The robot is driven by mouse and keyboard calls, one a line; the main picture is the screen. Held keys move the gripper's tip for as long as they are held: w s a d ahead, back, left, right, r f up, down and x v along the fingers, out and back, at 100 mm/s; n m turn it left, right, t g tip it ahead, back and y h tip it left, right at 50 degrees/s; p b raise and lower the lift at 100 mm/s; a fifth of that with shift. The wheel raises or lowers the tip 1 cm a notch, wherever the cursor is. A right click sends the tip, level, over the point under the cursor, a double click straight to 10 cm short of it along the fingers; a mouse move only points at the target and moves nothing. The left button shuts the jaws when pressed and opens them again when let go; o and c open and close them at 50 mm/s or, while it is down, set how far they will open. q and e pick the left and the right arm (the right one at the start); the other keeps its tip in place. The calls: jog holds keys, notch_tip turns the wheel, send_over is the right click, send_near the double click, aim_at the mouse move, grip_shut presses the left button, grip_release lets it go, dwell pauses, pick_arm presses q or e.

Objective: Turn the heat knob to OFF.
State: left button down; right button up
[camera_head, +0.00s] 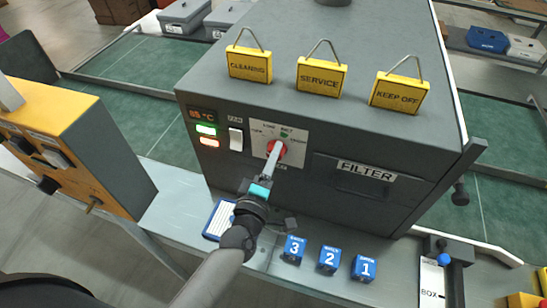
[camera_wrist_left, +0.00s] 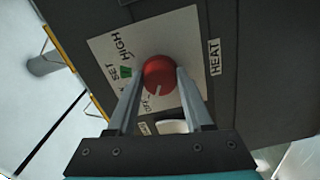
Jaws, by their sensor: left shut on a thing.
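The red heat knob (camera_head: 277,147) sits on a white dial plate (camera_head: 297,133) on the front of the grey machine. In the left wrist view the knob (camera_wrist_left: 158,72) is between the two fingers, with a pale line on the lower part of its face. The plate (camera_wrist_left: 101,48) shows SET and HIGH beside a green mark; a label below the knob is partly hidden by the fingers. I cannot tell exactly which label the line points to. My left gripper (camera_head: 272,160) is shut on the knob. My right gripper is not in view.
Numbered blue blocks (camera_head: 329,259) and a blue-edged card (camera_head: 219,219) lie on the ledge below, near my forearm.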

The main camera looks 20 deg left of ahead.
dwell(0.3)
pick_arm(q)
jog(key=shift+c, duration=1.4)
grip_release()
jog(key=s+b, duration=0.1)
jog(key=s, duration=1.4)
jog(key=shift+a, duration=0.25)
jog(key=shift+s, duration=0.1)
